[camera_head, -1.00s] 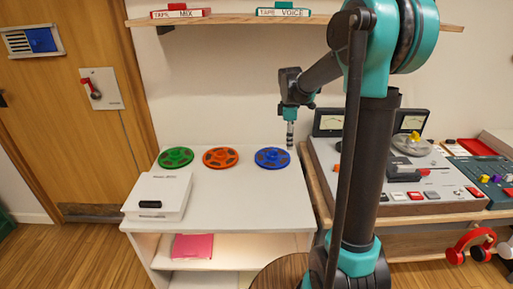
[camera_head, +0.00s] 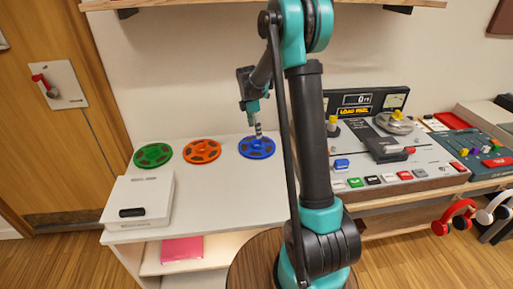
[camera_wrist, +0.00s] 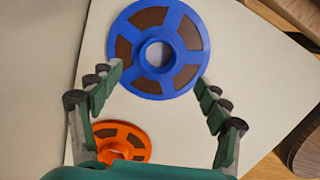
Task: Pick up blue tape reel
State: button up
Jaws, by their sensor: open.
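The blue tape reel (camera_head: 257,147) lies flat on the white cabinet top, at the right end of a row of reels. It also shows in the wrist view (camera_wrist: 190,33), with brown windows and a pale centre hole. My gripper (camera_head: 258,131) is above the blue reel in the head view. In the wrist view my gripper (camera_wrist: 158,80) is open, with one finger on each side of the reel's lower part. The reel is not held. I cannot tell how high the fingertips are above it.
An orange reel (camera_head: 202,151) and a green reel (camera_head: 153,155) lie to the left on the white cabinet (camera_head: 225,200). A white box (camera_head: 138,200) stands in front of them. A tape console (camera_head: 400,165) stands close to the right. A shelf (camera_head: 180,4) runs overhead.

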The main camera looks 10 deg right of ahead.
aim_at(256, 140)
jog(key=shift+w+d+f, duration=0.1)
jog(key=shift+d+f, duration=0.05)
jog(key=shift+f, duration=1)
jog(key=shift+d+f, duration=0.15)
jog(key=shift+f, duration=1.05)
jog(key=shift+w+d+f, duration=0.1)
jog(key=shift+d+f, duration=0.05)
jog(key=shift+f, duration=1)
jog(key=c, duration=1.5)
jog(key=shift+c, duration=0.2)
jog(key=shift+r, duration=0.1)
notch_tip(256, 140, up, 20)
